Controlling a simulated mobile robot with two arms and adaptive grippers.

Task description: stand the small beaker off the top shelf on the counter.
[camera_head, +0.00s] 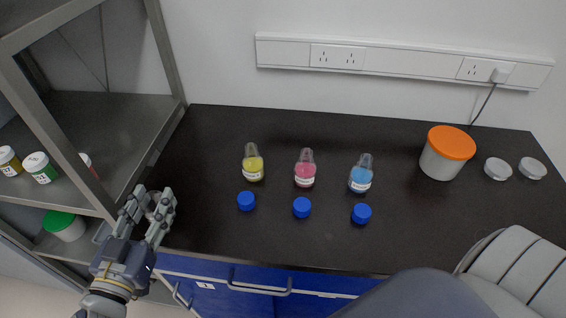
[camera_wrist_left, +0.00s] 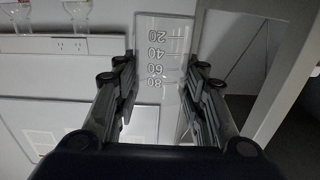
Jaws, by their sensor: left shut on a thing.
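My left gripper (camera_head: 148,212) is at the left end of the counter, beside the shelf unit's front post. It is shut on the small beaker (camera_head: 153,200), a clear glass piece mostly hidden by the fingers in the head view. In the left wrist view the beaker (camera_wrist_left: 163,50) is between the fingers (camera_wrist_left: 160,90), with graduation marks 20 to 80 readable. I cannot tell whether its base touches the counter. The black counter (camera_head: 225,235) stretches to the right. The metal shelf unit (camera_head: 120,105) stands at the left. My right gripper is not in view.
Flasks with yellow (camera_head: 253,168), pink (camera_head: 305,173) and blue (camera_head: 361,178) liquid stand mid-counter, with blue caps (camera_head: 302,207) in front. An orange-lidded tub (camera_head: 443,158) and two pale dishes (camera_head: 498,169) are at the right. Jars (camera_head: 41,168) stand on the shelf. The counter's front left is clear.

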